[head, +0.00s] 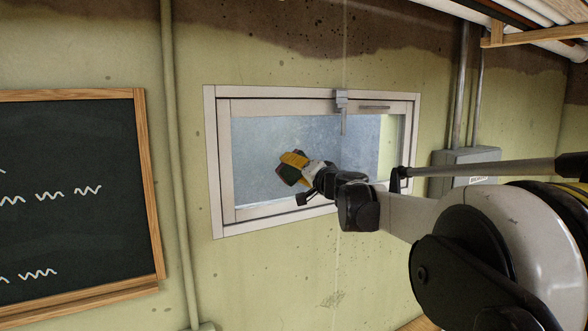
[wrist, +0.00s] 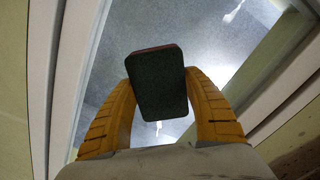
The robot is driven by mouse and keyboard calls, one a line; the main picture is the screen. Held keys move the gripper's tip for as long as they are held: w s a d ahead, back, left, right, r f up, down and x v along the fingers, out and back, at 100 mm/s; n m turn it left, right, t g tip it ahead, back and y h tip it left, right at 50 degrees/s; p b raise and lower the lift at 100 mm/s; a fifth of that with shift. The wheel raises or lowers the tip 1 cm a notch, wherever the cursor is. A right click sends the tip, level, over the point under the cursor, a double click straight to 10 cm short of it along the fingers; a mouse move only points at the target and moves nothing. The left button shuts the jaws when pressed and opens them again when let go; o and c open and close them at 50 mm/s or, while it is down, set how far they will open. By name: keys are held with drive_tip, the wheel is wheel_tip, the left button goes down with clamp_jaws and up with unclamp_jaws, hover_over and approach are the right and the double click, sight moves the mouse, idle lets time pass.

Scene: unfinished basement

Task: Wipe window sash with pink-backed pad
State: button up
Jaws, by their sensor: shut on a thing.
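The window sash (head: 224,160) is a white frame around a grey, hazy pane (head: 255,140), set in the wall. It also shows in the wrist view, with its white frame (wrist: 270,75) on the right. My gripper (head: 290,168) has yellow fingers and is in front of the lower middle of the pane. In the wrist view, my gripper (wrist: 160,100) is shut on a dark pad (wrist: 157,85) between its fingertips. A thin reddish edge shows at the pad's top. In the head view the pad (head: 287,174) is small and partly hidden. I cannot tell whether it touches the glass.
A grey latch (head: 342,100) sits at the top of the sash. A chalkboard (head: 70,200) hangs to the left, beside a vertical pipe (head: 178,150). A grey electrical box (head: 468,165) is on the wall to the right.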

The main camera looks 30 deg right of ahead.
drive_tip(key=shift+s+d, duration=0.1)
drive_tip(key=shift+s, duration=2.75)
drive_tip(key=s, duration=0.3)
drive_tip(key=shift+w, duration=0.1)
drive_tip(key=w, duration=0.7)
drive_tip(key=shift+w, duration=0.95)
